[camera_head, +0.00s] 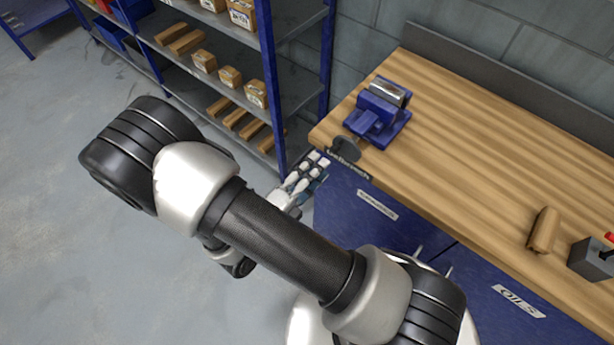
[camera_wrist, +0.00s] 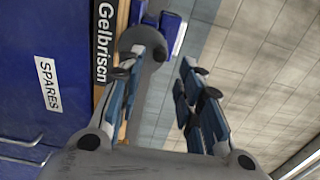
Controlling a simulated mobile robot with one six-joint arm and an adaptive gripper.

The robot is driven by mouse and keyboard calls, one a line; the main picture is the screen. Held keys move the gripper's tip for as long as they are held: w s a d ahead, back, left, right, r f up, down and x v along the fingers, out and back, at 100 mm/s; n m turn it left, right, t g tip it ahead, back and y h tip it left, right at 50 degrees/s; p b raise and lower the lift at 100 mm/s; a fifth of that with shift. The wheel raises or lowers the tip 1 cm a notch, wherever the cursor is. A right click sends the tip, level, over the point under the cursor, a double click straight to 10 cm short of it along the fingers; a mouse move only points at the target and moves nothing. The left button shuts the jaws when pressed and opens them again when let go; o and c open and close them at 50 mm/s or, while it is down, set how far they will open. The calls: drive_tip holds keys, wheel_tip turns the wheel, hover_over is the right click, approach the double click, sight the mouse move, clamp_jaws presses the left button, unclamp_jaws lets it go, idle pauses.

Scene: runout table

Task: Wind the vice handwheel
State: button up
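The blue vice (camera_head: 380,112) is on the wooden bench at its left end, with a bright metal top. Its dark grey handwheel (camera_head: 347,150) sticks out over the bench's front left edge. My gripper (camera_head: 318,163) is just in front of and below the handwheel. In the wrist view my gripper (camera_wrist: 170,60) is open, its two fingers apart. The grey round handwheel (camera_wrist: 128,40) shows by the left finger's tip, partly hidden by it. I cannot tell whether they touch. Part of the blue vice (camera_wrist: 172,22) shows behind.
The wooden bench (camera_head: 470,150) has blue drawers below. Shelving (camera_head: 285,60) with boxes stands close on the left. Grey floor (camera_head: 60,220) is open further left.

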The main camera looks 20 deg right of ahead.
sight(333, 151)
drive_tip(key=x, duration=0.4)
drive_tip(key=shift+d, duration=0.1)
drive_tip(key=shift+x, duration=0.8)
drive_tip(key=m+b, duration=0.1)
drive_tip(key=m, duration=0.4)
drive_tip(key=shift+w+f+m+b, duration=0.1)
drive_tip(key=shift+m+b, duration=0.2)
drive_tip(key=shift+m, duration=0.1)
drive_tip(key=m+b, duration=0.2)
drive_tip(key=m, duration=0.2)
drive_tip(key=shift+m, duration=0.3)
drive_tip(key=shift+m+b, duration=0.4)
drive_tip(key=shift+m, duration=0.7)
drive_tip(key=shift+c, duration=0.4)
